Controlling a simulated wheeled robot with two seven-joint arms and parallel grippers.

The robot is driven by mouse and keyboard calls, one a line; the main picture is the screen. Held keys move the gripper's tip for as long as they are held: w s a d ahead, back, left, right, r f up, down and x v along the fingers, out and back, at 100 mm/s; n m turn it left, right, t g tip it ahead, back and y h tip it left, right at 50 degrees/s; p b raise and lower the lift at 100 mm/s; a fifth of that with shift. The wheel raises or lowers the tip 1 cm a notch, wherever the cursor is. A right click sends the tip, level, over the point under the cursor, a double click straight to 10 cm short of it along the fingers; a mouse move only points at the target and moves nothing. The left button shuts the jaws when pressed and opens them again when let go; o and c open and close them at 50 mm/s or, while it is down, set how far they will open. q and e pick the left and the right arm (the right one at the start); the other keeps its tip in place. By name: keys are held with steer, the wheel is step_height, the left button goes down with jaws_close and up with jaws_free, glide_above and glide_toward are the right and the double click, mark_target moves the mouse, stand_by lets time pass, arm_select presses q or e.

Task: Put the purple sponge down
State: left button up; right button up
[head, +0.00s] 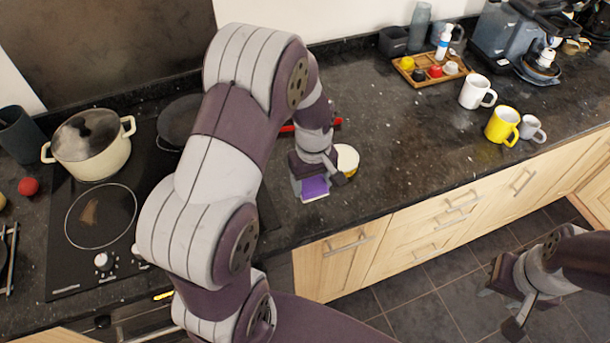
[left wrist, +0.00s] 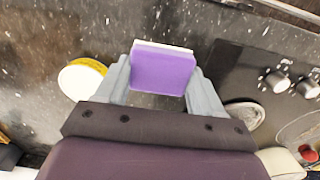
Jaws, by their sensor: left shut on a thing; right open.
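The purple sponge (head: 314,188) has a white layer on one side. It is held between the fingers of my left gripper (head: 322,178), close to the front edge of the dark granite counter (head: 400,160). In the left wrist view the sponge (left wrist: 162,71) sits between the two grey fingers of the left gripper (left wrist: 163,82), with its purple face toward the camera. I cannot tell whether it touches the counter. My right gripper (head: 498,308) is open and empty at the lower right, over the floor in the picture.
A yellow-and-white round thing (head: 347,158) stands right beside my left gripper. The hob (head: 100,235) with a cream pot (head: 91,146) is at the left. A white mug (head: 477,92), a yellow mug (head: 502,125) and a wooden tray (head: 432,80) stand further right. The counter between is clear.

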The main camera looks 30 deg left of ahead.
mark_target(305, 181)
arm_select(q)
steer(key=w+a+f+p, duration=0.1)
steer(key=w+a+f, duration=0.2)
steer(key=w+a, duration=0.1)
steer(key=shift+f, duration=0.15)
step_height(305, 181, down, 4)
steer(key=shift+s+r+p, duration=0.15)
steer(key=shift+r+p, duration=0.05)
steer(key=shift+p, duration=0.35)
steer(key=shift+f, duration=0.25)
steer(key=shift+f, duration=0.15)
steer(key=o, duration=1)
